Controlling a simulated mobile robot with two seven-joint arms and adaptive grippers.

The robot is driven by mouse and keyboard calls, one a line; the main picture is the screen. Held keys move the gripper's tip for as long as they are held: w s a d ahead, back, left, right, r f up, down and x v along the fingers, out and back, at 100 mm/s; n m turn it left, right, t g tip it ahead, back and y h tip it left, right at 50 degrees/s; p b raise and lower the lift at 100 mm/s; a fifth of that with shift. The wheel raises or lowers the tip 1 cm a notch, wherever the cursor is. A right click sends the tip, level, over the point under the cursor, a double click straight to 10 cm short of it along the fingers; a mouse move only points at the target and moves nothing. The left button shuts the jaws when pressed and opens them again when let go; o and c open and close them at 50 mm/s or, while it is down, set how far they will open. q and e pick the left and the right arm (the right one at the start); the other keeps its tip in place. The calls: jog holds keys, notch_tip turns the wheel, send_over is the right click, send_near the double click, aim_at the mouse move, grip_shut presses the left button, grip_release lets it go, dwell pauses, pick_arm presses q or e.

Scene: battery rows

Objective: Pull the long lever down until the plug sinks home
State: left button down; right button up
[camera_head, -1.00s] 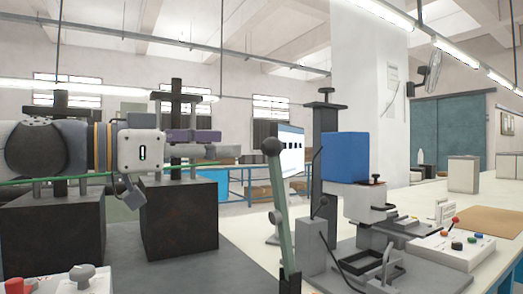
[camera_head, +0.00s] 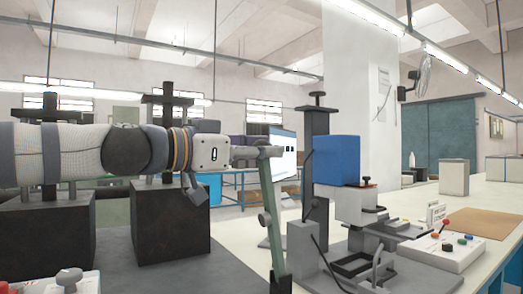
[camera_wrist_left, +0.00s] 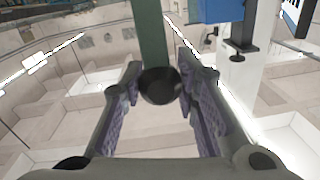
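The long green lever (camera_head: 274,225) stands nearly upright at the middle of the head view. My left gripper (camera_head: 270,153) is at its top, and its fingers hide the black ball knob there. In the left wrist view the knob (camera_wrist_left: 160,86) sits between the two fingers of the left gripper (camera_wrist_left: 162,92). The blue block (camera_head: 337,160) is on the press beside the lever. I cannot make out the plug. My right gripper is not in view.
A dark press column (camera_head: 316,125) stands behind the blue block. A control box (camera_head: 443,252) with coloured knobs lies at right, in front of a brown mat (camera_head: 482,223). Two dark blocks, one of them here (camera_head: 170,224), stand at left behind my arm.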

pick_arm(q)
jog(key=shift+a, duration=0.1)
jog(key=s+a+f, duration=0.7)
jog(key=s+a, duration=0.1)
jog(key=a, duration=0.2)
jog(key=shift+a+f, duration=0.2)
jog(key=shift+a, duration=0.15)
dwell(0.4)
